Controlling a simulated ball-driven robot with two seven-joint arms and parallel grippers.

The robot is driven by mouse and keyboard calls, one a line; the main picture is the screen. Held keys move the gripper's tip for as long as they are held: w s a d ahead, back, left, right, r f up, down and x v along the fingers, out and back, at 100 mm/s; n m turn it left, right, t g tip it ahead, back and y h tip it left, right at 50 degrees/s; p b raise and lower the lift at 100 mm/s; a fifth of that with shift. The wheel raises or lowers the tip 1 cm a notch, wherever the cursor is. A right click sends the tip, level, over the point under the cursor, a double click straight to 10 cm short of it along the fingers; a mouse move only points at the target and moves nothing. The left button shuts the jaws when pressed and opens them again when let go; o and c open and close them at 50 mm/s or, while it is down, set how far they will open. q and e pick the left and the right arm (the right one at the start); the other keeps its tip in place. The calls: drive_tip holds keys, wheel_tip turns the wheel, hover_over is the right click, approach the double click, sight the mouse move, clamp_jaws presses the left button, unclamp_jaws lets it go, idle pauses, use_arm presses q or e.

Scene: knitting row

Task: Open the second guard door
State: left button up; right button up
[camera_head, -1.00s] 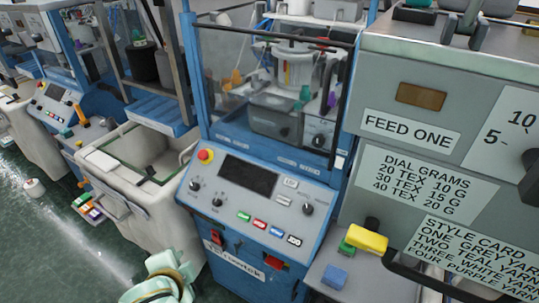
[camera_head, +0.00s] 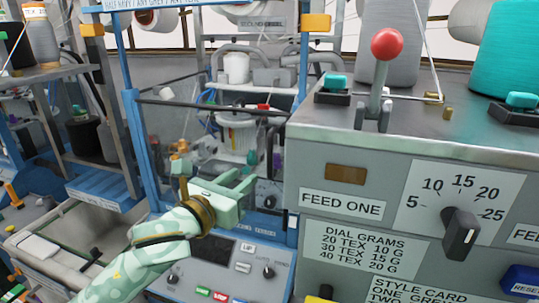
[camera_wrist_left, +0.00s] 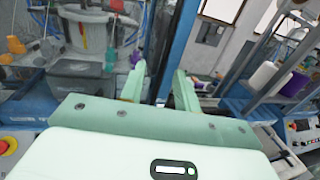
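The guard door is a clear panel with a dark bar (camera_head: 213,109) across its top, between blue posts (camera_head: 140,140) on the middle machine. It appears shut, with the knitting head visible behind it. My left gripper (camera_head: 246,180) is in front of the panel's lower right part, above the control panel. Its two fingers are apart and nothing shows held between them. In the left wrist view a blue post (camera_wrist_left: 181,38) stands beyond the open fingers (camera_wrist_left: 160,88); I cannot tell if they touch it. My right gripper is not in view.
A grey cabinet (camera_head: 345,230) with a dial (camera_head: 461,232) and a red-knobbed lever (camera_head: 386,45) stands close on the right. Yarn cones (camera_head: 515,50) stand on top of it. A control panel (camera_head: 225,268) lies below my left gripper. Another machine with a shelf (camera_head: 100,195) stands at left.

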sight(268, 156)
use_arm(q)
drive_tip(key=x, duration=1.3)
drive_tip(key=shift+f, duration=0.1)
clamp_jaws()
